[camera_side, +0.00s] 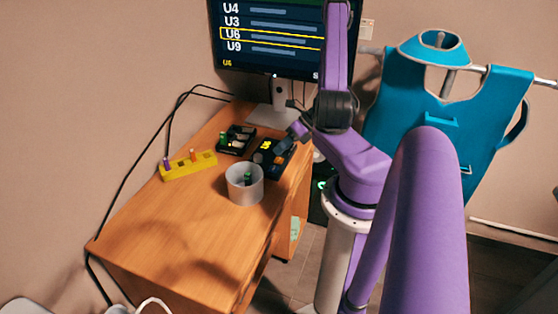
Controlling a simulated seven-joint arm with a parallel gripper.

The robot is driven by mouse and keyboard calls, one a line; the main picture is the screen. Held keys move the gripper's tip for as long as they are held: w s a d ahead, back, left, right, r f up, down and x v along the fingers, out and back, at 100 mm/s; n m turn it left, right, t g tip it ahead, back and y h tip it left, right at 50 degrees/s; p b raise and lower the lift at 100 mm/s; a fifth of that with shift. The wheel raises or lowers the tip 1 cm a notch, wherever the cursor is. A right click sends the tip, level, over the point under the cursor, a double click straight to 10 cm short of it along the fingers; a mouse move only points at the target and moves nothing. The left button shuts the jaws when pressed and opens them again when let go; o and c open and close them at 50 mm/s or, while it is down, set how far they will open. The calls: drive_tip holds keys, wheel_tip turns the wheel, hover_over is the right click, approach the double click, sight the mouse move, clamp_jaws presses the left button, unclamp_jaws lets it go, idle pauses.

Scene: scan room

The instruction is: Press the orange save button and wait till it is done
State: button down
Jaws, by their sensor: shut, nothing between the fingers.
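A dark device (266,160) with glowing yellow characters stands near the right edge of the desk. I cannot make out an orange button on it; the surface is small in view and partly covered by my arm. My gripper (291,140) is shut and empty, low at the device's right side; I cannot tell whether it touches it. A monitor (268,63) behind lists U4, U3, U6 and U9, with a yellow frame around the U6 row and a small yellow U4 at the lower left. My arm hides its right part.
A grey cup (243,190) holding a green-topped thing stands in front of the device. A black tray (233,148) with a green item and a yellow block (190,166) with purple and orange pegs stand left. The wooden desk's (170,240) front is clear. A teal apron (480,105) hangs right.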

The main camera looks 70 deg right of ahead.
sight(281, 159)
drive_tip(key=shift+r, duration=2.2)
drive_tip(key=shift+w+a, duration=0.1)
drive_tip(key=w+a+r+n+g, duration=0.1)
drive_tip(key=a+r+n+g, duration=0.2)
drive_tip(key=a+n, duration=0.45)
drive_tip(key=w+a+r+n+g+y, duration=0.1)
drive_tip(key=a+r+n+g, duration=0.2)
drive_tip(key=a+n, duration=0.4)
drive_tip(key=w+a+r+n+g, duration=0.1)
drive_tip(key=a+r+n+g, duration=0.3)
drive_tip(key=n, duration=0.5)
drive_tip(key=s+a+r+n+t+h, duration=0.1)
drive_tip(key=s+a+r+n+h, duration=0.2)
drive_tip(key=n, duration=1)
drive_tip(key=s+a+r+n+t+h, duration=0.1)
drive_tip(key=s+a+r+n+h, duration=0.2)
drive_tip(key=s+a+n, duration=0.7)
drive_tip(key=s+r+n, duration=0.1)
drive_tip(key=n, duration=0.3)
drive_tip(key=shift+r+t, duration=0.25)
drive_tip(key=shift+t, duration=0.15)
